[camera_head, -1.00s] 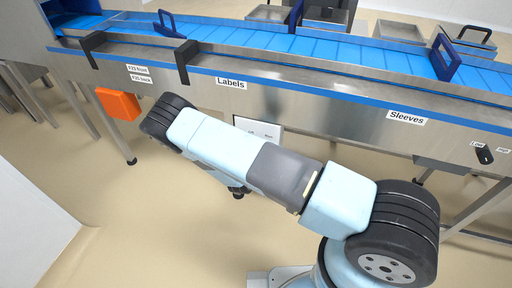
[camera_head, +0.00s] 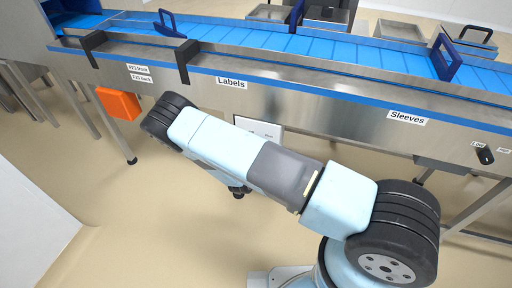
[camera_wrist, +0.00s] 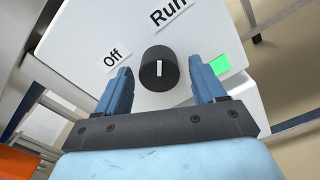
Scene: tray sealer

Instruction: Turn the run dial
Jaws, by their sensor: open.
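The run dial (camera_wrist: 159,69) is a round black knob with a white pointer line, on a white panel (camera_wrist: 205,40) in the wrist view. The panel carries an "Off" label (camera_wrist: 113,57) to the dial's left and a "Run" label (camera_wrist: 168,12) above it. The pointer line stands nearly upright in the picture. My gripper (camera_wrist: 163,84) is open, with one blue finger on each side of the dial and a gap visible on both sides. In the head view the white panel (camera_head: 265,127) shows partly behind my arm; the dial and my gripper are hidden there.
A green patch (camera_wrist: 219,65) sits on the panel beside the right finger. The steel conveyor (camera_head: 310,105) with its blue belt (camera_head: 300,45) runs across the head view. An orange box (camera_head: 118,104) hangs under it at left. Another black knob (camera_head: 486,155) is at far right.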

